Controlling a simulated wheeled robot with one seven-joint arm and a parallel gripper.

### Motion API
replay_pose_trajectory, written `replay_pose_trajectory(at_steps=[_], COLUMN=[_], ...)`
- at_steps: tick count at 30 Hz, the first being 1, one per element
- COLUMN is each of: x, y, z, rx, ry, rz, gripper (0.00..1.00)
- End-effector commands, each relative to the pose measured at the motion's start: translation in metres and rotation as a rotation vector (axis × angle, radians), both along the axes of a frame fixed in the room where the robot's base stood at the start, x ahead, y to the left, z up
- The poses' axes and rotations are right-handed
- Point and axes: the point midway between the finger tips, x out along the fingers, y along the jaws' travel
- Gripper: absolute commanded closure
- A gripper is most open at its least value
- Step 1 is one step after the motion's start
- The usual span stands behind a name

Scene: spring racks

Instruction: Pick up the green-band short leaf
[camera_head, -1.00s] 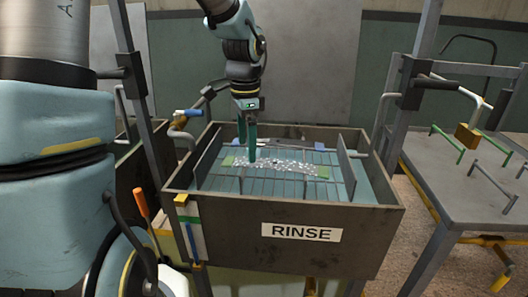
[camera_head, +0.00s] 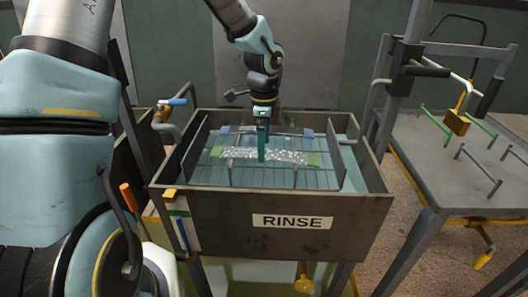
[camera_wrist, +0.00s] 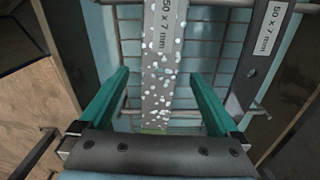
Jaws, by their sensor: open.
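The green-band short leaf (camera_head: 287,157) is a grey strip with green ends and white foam specks, lying on the wire rack inside the rinse tank (camera_head: 238,217). In the wrist view the same leaf (camera_wrist: 162,60) runs up the picture between my fingers, with a green patch at its lower end. My gripper (camera_head: 262,158) is open and empty over the middle of the leaf. In the wrist view my gripper (camera_wrist: 159,76) has one teal finger on each side of the leaf, with gaps. Finger height above the leaf is hard to tell.
A blue-ended leaf (camera_head: 290,131) lies behind, and a darker leaf (camera_wrist: 254,55) shows at right in the wrist view. Upright dividers (camera_head: 336,150) flank the rack. A grey table (camera_head: 455,165) with green and grey bars stands to the right.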

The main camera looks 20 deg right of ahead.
Motion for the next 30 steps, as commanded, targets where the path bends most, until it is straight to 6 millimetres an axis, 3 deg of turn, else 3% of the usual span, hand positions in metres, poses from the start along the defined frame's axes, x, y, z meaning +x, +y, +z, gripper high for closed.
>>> replay_pose_trajectory(at_steps=[5,12,30], x=[-0.001,-0.001,-0.001], y=[0.000,0.000,0.000], z=[-0.017,-0.019,-0.018], rx=[0.001,0.000,0.000], ry=[0.000,-0.001,0.000], rz=[-0.001,0.000,0.000], gripper=[0.03,0.03,0.70])
